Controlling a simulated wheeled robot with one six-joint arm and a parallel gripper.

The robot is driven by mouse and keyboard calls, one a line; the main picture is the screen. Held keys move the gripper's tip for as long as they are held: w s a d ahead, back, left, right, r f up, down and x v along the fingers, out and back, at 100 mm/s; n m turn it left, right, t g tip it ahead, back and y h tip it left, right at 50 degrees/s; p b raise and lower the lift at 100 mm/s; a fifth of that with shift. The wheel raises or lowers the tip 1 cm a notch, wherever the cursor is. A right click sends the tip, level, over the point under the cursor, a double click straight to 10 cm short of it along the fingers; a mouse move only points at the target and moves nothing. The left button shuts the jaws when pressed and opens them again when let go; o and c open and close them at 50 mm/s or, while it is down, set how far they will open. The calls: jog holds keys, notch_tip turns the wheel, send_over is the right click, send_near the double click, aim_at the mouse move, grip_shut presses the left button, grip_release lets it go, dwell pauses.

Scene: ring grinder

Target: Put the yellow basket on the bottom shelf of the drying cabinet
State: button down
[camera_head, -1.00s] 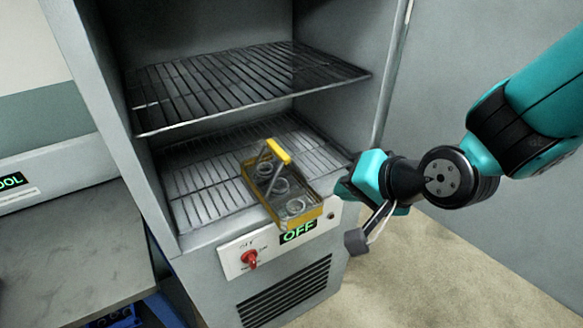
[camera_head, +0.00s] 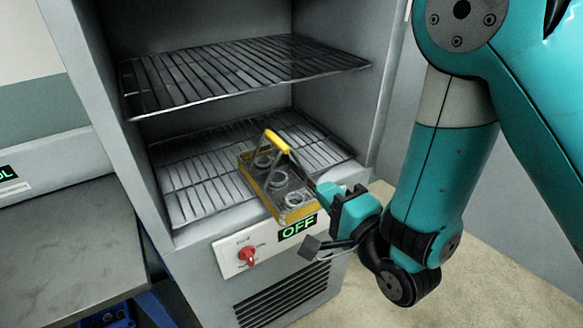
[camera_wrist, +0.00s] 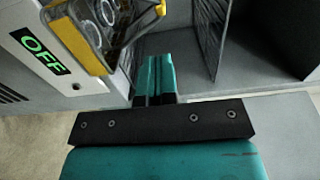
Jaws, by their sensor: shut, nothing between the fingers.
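The yellow basket (camera_head: 300,213) sits on the bottom shelf (camera_head: 187,185) of the drying cabinet (camera_head: 98,95), with its front end reaching out to the cabinet's front edge above the OFF display. Its yellow handle (camera_head: 275,141) stands up, and several rings (camera_head: 277,179) lie inside. My gripper (camera_head: 326,192) is shut and empty, just right of the basket's front end. The wrist view shows its closed teal fingers (camera_wrist: 154,75) beside the basket (camera_wrist: 76,47), which is cut off at the top. I cannot tell whether they touch.
An upper wire shelf (camera_head: 245,70) hangs above the basket. A red knob (camera_head: 246,256) and the OFF display (camera_head: 298,227) sit on the front panel below. The cabinet's right wall (camera_head: 345,100) stands close behind my gripper. A grey bench (camera_head: 70,245) is at left.

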aim_at(287, 152)
jog(key=p+x, duration=0.1)
jog(key=x, duration=0.2)
jog(key=p+x, duration=0.2)
jog(key=x, duration=0.2)
jog(key=p+x, duration=0.2)
jog(key=x, duration=0.2)
jog(key=shift+r, duration=0.3)
jog(key=shift+w+a+f+p, duration=0.25)
jog(key=shift+w+a+p, duration=0.15)
jog(key=shift+w+p, duration=0.15)
